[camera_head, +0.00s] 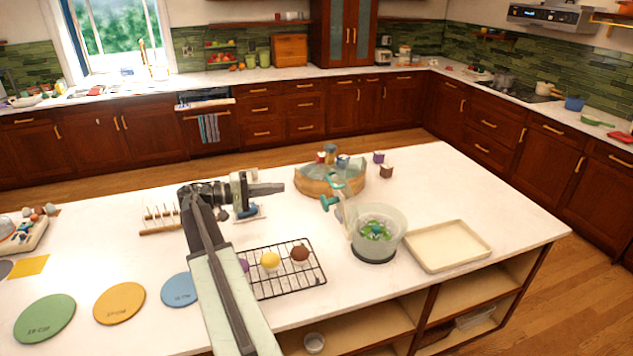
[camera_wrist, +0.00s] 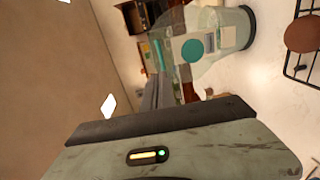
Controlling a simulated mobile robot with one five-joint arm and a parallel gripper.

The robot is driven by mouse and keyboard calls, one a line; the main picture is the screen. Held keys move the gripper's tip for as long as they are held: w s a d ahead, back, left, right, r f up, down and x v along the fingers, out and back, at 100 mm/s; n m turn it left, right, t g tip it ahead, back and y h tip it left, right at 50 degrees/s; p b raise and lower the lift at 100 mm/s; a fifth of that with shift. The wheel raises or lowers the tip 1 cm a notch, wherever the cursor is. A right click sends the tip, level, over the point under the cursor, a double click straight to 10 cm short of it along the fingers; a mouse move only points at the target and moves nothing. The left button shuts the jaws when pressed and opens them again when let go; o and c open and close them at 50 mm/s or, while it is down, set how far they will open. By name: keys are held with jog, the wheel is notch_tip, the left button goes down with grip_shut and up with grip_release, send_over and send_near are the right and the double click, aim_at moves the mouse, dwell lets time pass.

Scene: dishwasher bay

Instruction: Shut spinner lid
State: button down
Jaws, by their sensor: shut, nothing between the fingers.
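The salad spinner's clear bowl (camera_head: 376,232), with green leaves inside, stands on a dark base on the island counter, right of centre. Its see-through lid (camera_head: 349,217) stands open, steeply tilted at the bowl's left side, with a teal crank (camera_head: 336,193) on its outer face. In the wrist view the bowl (camera_wrist: 238,28) and the lid's teal knob (camera_wrist: 192,50) show at the top, sideways. My gripper (camera_head: 270,188) is shut and empty above the counter, left of the lid and apart from it, pointing right in the head view.
A black wire rack (camera_head: 285,284) with a yellow and a brown round item lies left of the bowl. A cream tray (camera_head: 447,264) lies to its right. A wooden-sided tub (camera_head: 318,186) stands behind the lid.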

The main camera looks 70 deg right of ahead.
jog(key=x, duration=1.3)
jog(key=shift+s+d+f+b, duration=0.2)
jog(key=shift+s+d+b, duration=0.05)
jog(key=shift+s+b, duration=0.1)
